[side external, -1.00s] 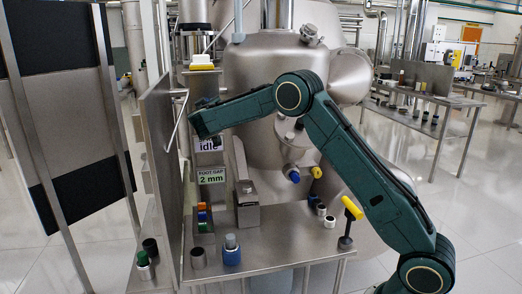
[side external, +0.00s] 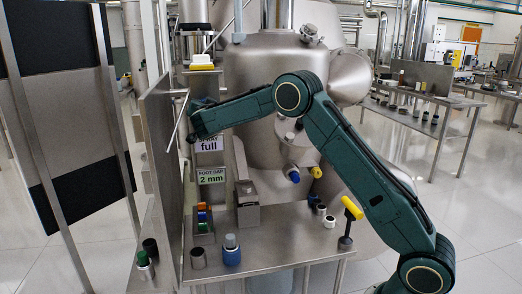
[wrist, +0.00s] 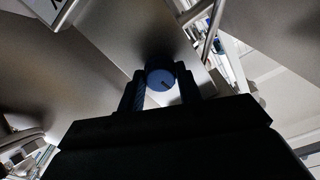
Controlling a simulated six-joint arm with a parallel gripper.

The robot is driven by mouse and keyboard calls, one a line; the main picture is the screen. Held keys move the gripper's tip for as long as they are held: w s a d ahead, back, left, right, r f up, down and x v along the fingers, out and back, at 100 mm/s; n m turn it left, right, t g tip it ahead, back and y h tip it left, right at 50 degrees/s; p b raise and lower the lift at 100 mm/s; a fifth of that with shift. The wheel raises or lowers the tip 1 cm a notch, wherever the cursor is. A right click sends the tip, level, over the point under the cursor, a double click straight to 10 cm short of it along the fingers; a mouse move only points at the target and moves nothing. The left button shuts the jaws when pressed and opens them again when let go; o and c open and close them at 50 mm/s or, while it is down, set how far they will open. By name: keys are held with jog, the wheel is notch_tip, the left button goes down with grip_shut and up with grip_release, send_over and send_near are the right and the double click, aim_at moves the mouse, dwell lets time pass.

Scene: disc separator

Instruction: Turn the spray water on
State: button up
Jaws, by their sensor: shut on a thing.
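A round blue knob (wrist: 160,79) with a dark mark on its face shows in the wrist view. My gripper (wrist: 160,86) is shut on it, one finger on each side. In the side view my gripper (side external: 190,131) is up against the equipment beside the metal panel, and the knob is hidden behind it. A white spray sign (side external: 207,143) just below my gripper reads "full".
A foot gap sign (side external: 211,177) reading "2 mm" is below. A steel panel (side external: 158,160) and a slanted metal rod (side external: 174,128) are close on the left. The steel bench (side external: 285,238) holds several small parts and a yellow-handled tool (side external: 352,208).

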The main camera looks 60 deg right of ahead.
jog(key=shift+m, duration=0.9)
jog(key=o, duration=1)
jog(key=shift+s+a, duration=0.1)
jog(key=shift+a, duration=0.05)
jog(key=shift+v, duration=6.75)
jog(key=shift+s+r, duration=0.1)
